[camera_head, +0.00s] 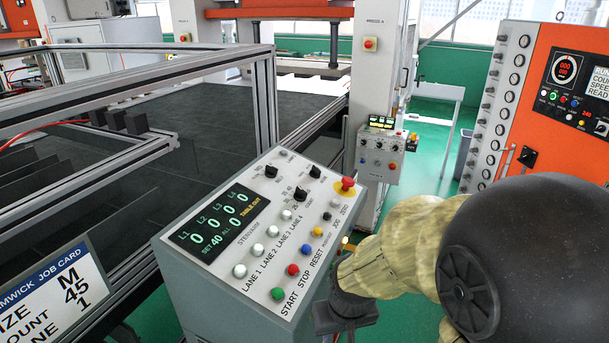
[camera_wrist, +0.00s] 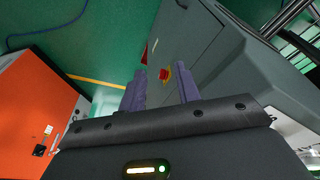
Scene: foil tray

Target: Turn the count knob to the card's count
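The grey control console (camera_head: 215,285) stands in the middle of the head view. Its sloped panel carries black rotary knobs: one (camera_head: 300,194) with small numbers around it, another (camera_head: 315,171) above right, and a third (camera_head: 270,171) to the left. The labels are too small to tell surely which is the count knob. The display (camera_head: 217,224) reads SET:40 and zeros for the lanes. The job card (camera_head: 55,295) at lower left shows size M and count 45. My gripper (camera_wrist: 162,86) is open and empty, beside the console's right side, away from the knobs.
A red emergency button (camera_head: 347,184) sits at the panel's upper right corner. Coloured push buttons (camera_head: 292,270) line the lower panel. A metal-framed guard (camera_head: 265,100) stands behind left. An orange machine (camera_head: 540,100) stands at right. Green floor is open between them.

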